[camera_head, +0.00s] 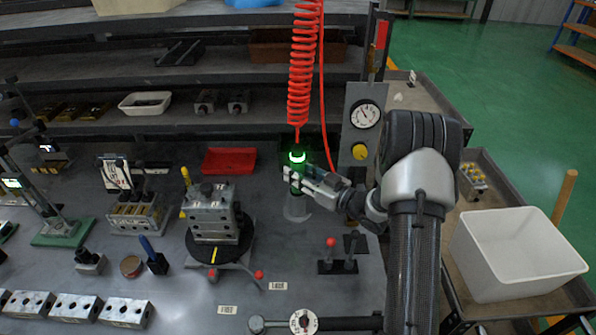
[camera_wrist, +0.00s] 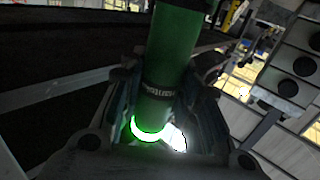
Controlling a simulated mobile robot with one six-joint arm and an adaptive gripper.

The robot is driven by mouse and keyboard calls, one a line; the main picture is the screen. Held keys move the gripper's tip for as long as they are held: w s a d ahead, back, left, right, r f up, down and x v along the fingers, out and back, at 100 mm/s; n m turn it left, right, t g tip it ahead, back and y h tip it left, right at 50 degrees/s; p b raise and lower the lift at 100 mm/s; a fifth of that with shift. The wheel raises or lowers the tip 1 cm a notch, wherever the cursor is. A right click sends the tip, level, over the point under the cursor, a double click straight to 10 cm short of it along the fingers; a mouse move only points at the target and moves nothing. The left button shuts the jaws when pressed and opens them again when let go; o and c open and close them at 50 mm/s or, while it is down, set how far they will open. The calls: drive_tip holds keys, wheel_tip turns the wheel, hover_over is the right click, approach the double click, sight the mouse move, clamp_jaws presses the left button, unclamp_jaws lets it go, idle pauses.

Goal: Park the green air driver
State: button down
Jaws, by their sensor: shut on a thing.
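The green air driver (camera_head: 297,164) is upright under a coiled red hose (camera_head: 302,70), with a bright glowing ring near its top. My gripper (camera_head: 296,176) reaches in from the right and is shut on its body. In the wrist view the driver's green barrel (camera_wrist: 172,50) runs between my fingers (camera_wrist: 165,92), with a dark band and a glowing green-white ring. A pale, see-through cup-like holder (camera_head: 297,208) stands directly below the driver. The driver's lower end is partly hidden by my fingers, and I cannot tell whether it is inside the holder.
A valve block (camera_head: 212,215) on a round dark turntable stands left of the holder. A gauge panel (camera_head: 362,125) is close behind my arm. A red tray (camera_head: 229,161) lies behind, and a red-knobbed lever (camera_head: 331,243) stands in front. A white bin (camera_head: 515,255) is at the right.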

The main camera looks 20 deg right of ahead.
drive_tip(key=shift+f, duration=0.1)
idle(0.3)
drive_tip(key=c, duration=1.4)
unclamp_jaws()
drive_tip(key=shift+o, duration=1.4)
drive_tip(key=shift+s+f, duration=0.1)
drive_tip(key=shift+f, duration=0.05)
drive_tip(key=v, duration=1.2)
